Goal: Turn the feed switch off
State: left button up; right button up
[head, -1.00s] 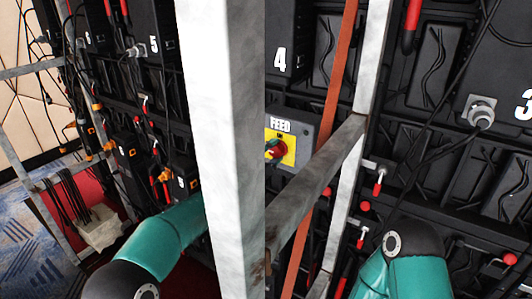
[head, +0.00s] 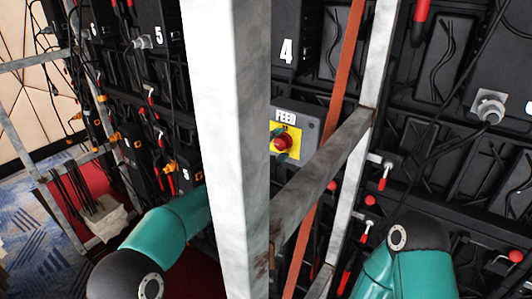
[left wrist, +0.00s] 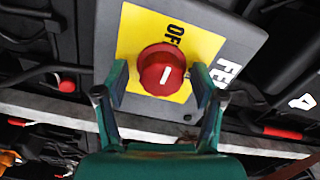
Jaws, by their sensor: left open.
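The feed switch is a red rotary knob (head: 284,142) on a yellow plate, on a grey box (head: 306,127) labelled FEED. In the left wrist view the knob (left wrist: 161,68) carries a short white mark, near upright in the picture, and OFF is printed on the yellow plate beside it. My left gripper (left wrist: 160,80) is open, with one teal finger on each side of the knob. I cannot tell whether the fingers touch it. In the head view only its teal fingertips (head: 282,156) show by the knob; the post hides the rest. My right gripper is out of view.
A pale upright metal post (head: 226,150) stands in front of the switch, and a slanted grey brace (head: 318,172) crosses below right of it. An orange strap (head: 343,85) runs beside the box. Black numbered panels with hanging cables fill the back.

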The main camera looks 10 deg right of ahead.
pick_arm(q)
jog(key=v, duration=1.2)
jog(key=shift+w+a, duration=0.1)
jog(key=shift+w, duration=0.05)
